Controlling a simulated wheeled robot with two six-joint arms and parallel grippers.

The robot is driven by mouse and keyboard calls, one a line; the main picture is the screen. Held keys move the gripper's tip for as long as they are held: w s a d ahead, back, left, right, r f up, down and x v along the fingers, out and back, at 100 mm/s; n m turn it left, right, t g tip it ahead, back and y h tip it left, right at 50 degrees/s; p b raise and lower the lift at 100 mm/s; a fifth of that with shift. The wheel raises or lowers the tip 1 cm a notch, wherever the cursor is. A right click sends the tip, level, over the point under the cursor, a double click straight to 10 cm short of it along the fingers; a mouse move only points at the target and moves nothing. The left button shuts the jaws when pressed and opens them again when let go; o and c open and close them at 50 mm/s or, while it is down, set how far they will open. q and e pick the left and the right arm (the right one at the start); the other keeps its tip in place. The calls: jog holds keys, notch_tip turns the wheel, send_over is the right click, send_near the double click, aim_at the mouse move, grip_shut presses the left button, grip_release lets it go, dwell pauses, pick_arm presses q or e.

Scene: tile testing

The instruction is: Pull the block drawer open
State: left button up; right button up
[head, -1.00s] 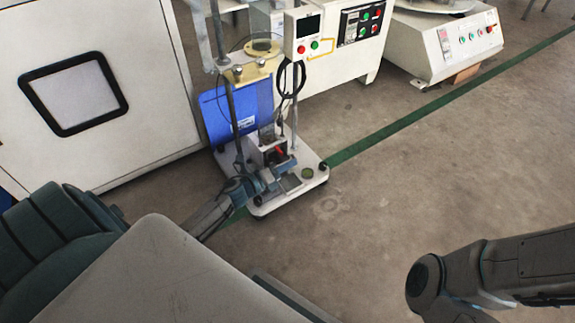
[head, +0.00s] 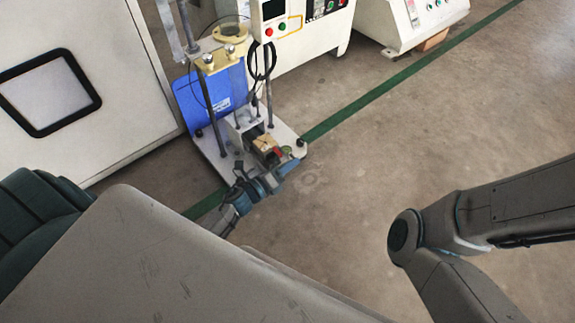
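The block drawer (head: 267,153) is part of a small grey housing (head: 240,122) on the white base plate of the test stand. It sticks out of the housing toward me, and a tan block (head: 265,143) shows in it. A small red part (head: 278,152) shows at its front end. My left gripper (head: 283,163) is right at that front end, low over the plate's near edge. Its fingers are too small and overlapped to tell whether they are closed on the drawer. My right arm comes in from the right, and its gripper is out of the frame.
The stand has upright posts, a blue panel (head: 207,103) and a white base plate (head: 215,150). A white cabinet (head: 115,120) stands at left, with machines with buttons behind. The floor (head: 400,140) to the right is clear.

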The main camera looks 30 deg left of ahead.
pick_arm(q)
jog(key=shift+f, duration=0.15)
jog(key=shift+s, duration=0.1)
jog(key=shift+s+a, duration=0.15)
jog(key=shift+s, duration=0.15)
jog(key=p+v, duration=0.2)
jog(key=v, duration=0.8)
jog(key=shift+p, duration=0.35)
